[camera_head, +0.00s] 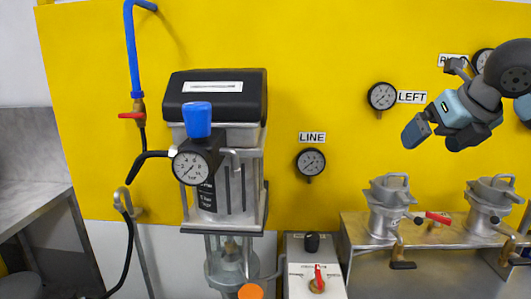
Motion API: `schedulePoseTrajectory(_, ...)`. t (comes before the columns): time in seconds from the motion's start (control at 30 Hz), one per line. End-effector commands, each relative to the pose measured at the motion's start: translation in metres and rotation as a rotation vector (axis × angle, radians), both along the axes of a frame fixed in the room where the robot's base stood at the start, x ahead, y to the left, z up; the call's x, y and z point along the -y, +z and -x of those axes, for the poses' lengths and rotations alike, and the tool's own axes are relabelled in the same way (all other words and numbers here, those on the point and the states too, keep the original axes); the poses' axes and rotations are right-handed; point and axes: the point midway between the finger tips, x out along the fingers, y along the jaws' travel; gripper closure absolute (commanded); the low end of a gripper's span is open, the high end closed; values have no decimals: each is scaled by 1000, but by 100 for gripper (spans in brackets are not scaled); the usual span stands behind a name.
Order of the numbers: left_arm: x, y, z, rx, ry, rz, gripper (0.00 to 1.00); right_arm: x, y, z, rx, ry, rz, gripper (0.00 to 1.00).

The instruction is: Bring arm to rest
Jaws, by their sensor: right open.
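My right gripper (436,133) is at the upper right, in front of the yellow panel, with grey and blue links behind it. Its dark fingers are apart and nothing shows between them. My right arm comes in from the right edge. My left gripper is out of view.
Two lidded metal vessels (389,207) (491,206) stand on a metal bench (352,233) below my gripper. A LEFT gauge (382,96) and a LINE gauge (311,162) are on the yellow panel (310,60). A pump unit (217,98) and control box (300,282) stand left.

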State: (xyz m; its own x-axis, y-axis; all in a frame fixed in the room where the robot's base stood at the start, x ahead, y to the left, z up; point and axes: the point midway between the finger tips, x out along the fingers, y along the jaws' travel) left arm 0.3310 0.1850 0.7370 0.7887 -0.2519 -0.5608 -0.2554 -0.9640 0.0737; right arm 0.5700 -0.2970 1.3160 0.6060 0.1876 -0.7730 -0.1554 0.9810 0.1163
Motion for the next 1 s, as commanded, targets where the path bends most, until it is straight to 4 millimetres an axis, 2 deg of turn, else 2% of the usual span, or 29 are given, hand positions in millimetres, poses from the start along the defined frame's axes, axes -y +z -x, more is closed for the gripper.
schedulePoseTrajectory(0.03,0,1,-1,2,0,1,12,-16,-19,-1,-34,63,-44,4)
schedulePoseTrajectory(0.17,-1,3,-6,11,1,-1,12,-60,-58,5,-109,235,-190,4)
schedulePoseTrajectory(0.3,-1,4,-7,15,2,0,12,-114,-101,22,-207,424,-437,4)
schedulePoseTrajectory(0.4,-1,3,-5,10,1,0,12,-151,-126,40,-277,532,-682,4)
schedulePoseTrajectory(0.53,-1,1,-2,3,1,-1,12,-183,-145,60,-347,590,-1033,4)
schedulePoseTrajectory(0.67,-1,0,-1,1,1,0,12,-196,-161,70,-400,538,-1398,4)
schedulePoseTrajectory(0.77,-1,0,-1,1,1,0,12,-195,-177,70,-426,419,-1671,4)
schedulePoseTrajectory(0.87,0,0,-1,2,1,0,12,-186,-203,65,-444,233,-1920,4)
schedulePoseTrajectory(0.97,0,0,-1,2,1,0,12,-171,-240,61,-456,-18,-2134,4)
schedulePoseTrajectory(1.0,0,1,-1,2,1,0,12,-164,-259,60,-459,-135,-2205,4)
